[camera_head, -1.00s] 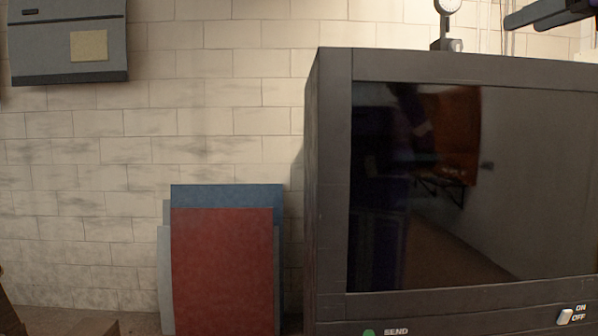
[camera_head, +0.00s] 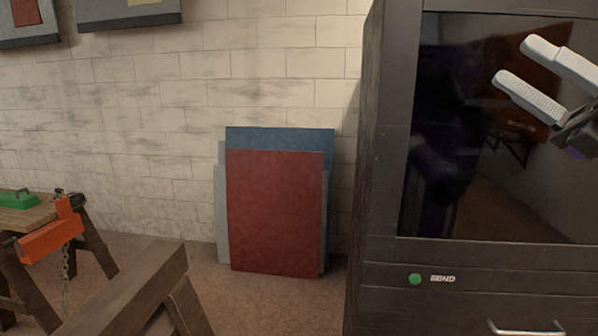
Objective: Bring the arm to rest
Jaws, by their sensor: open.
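My gripper (camera_head: 511,62) shows at the upper right, in front of the dark glass panel (camera_head: 470,140) of a tall dark cabinet (camera_head: 385,180). Its two pale fingers point up and to the left. They are apart, with nothing between them. The rest of my arm is beyond the right edge of the picture.
A green SEND button (camera_head: 414,279) and a metal handle (camera_head: 526,328) are on the cabinet's lower front. Red and blue panels (camera_head: 275,215) lean against the brick wall. At the left are a wooden trestle (camera_head: 130,290), an orange clamp (camera_head: 50,240) and a green object (camera_head: 17,199).

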